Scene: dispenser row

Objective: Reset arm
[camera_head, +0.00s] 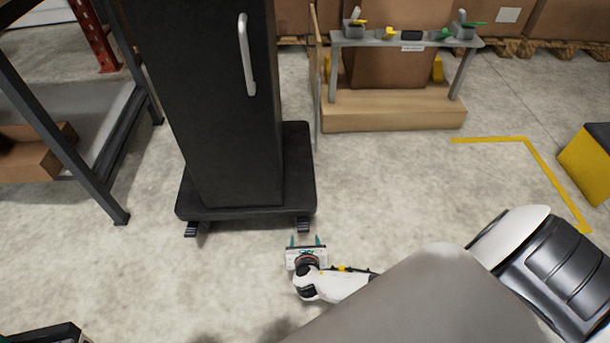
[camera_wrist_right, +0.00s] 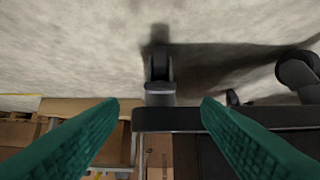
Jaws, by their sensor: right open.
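My right gripper (camera_head: 306,241) is low over the floor in the head view, just in front of the base of a black cabinet. Its teal fingers are apart, with nothing between them. In the right wrist view the open fingers (camera_wrist_right: 160,115) frame the edge of the black base (camera_wrist_right: 180,118) and a caster wheel (camera_wrist_right: 160,68); the picture appears upside down. My right arm (camera_head: 345,284) stretches in from the lower right. My left gripper is not in view.
The tall black cabinet (camera_head: 220,100) with a light handle (camera_head: 246,55) stands on the wheeled base (camera_head: 295,180). A dispenser shelf (camera_head: 405,41) stands behind, right. A metal rack (camera_head: 60,130) is left. A yellow box (camera_head: 585,165) is far right. Floor between is clear.

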